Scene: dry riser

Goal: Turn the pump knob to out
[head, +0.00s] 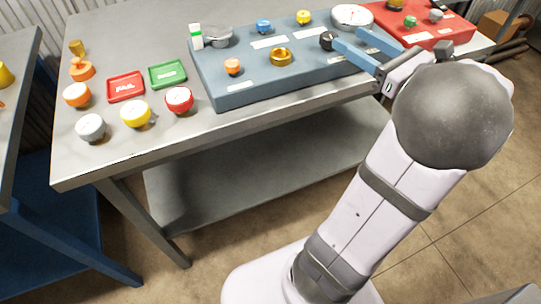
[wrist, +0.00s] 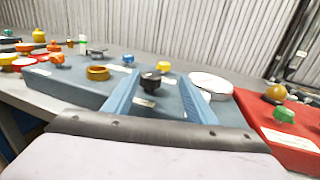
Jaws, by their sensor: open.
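A black knob (head: 327,40) stands on the blue-grey panel (head: 240,88), near the panel's front right part. My gripper (head: 347,36) is open, with two blue fingers reaching over the panel from the right. In the head view, the tip of one finger is right beside the black knob. In the wrist view, the black knob (wrist: 151,80) shows between the fingers (wrist: 159,83), closer to the left one. The fingers do not hold it. A small white label lies in front of the knob; its text is too small to read, so I cannot confirm which knob is the pump's.
The panel also bears a brass knob (head: 281,57), an orange knob (head: 232,66), a blue knob (head: 264,26), a yellow knob (head: 304,17) and a round white gauge (head: 351,16). A red panel (head: 425,36) stands right. Loose knobs and red and green trays (head: 168,74) lie left.

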